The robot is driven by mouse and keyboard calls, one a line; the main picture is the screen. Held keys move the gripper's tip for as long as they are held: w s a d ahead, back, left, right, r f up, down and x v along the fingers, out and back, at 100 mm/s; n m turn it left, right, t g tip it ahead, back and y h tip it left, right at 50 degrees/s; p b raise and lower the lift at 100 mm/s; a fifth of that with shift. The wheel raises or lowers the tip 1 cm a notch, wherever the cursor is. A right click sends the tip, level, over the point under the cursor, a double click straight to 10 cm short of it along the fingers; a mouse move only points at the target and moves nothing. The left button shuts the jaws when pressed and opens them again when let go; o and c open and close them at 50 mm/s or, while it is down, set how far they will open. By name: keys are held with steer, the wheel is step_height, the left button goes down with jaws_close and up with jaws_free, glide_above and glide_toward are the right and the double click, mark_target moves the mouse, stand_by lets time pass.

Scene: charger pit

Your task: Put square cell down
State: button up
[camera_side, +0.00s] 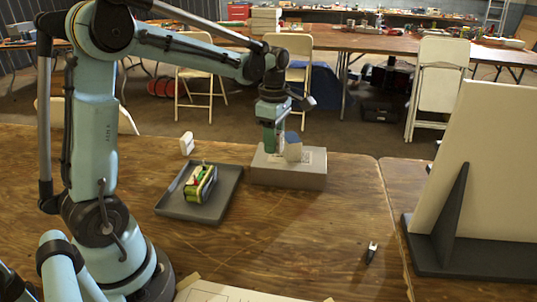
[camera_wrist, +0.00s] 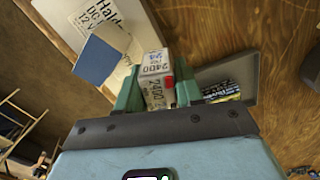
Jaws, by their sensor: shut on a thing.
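My gripper (camera_side: 273,143) is shut on a grey box-shaped cell (camera_wrist: 155,72) printed "2400", with a red spot on its side. The wrist view shows the cell between the green fingers of my gripper (camera_wrist: 158,95). In the side view a finger mostly hides it. My gripper points down over the grey charger block (camera_side: 288,178). The charger's labelled top (camera_wrist: 75,12) shows in the wrist view. I cannot tell whether the held cell touches it. A beige block with a blue face (camera_side: 293,151) stands on the charger beside my fingers; it also shows in the wrist view (camera_wrist: 95,60).
A dark tray (camera_side: 175,205) with striped green and yellow cells (camera_side: 200,184) lies left of the charger. A small white object (camera_side: 187,143) stands behind the tray. A pale upright panel (camera_side: 485,165) stands at the right. A small dark tool (camera_side: 371,253) lies in front. The table between is clear.

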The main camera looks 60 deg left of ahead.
steer(key=s+d+m, duration=0.3)
steer(key=d, duration=0.7)
steer(key=s+d+m, duration=0.2)
steer(key=s+d, duration=0.1)
steer(key=d, duration=0.8)
steer(key=s+d+m, duration=0.5)
steer(key=s+d, duration=0.6)
steer(key=s, duration=0.3)
glide_above(312, 274)
step_height(312, 274, down, 7)
steer(key=shift+f, duration=0.1)
steer(key=shift+m, duration=0.3)
steer(key=shift+f, duration=2.05)
steer(key=shift+f, duration=0.1)
steer(key=o, duration=1.1)
steer(key=shift+o, duration=0.2)
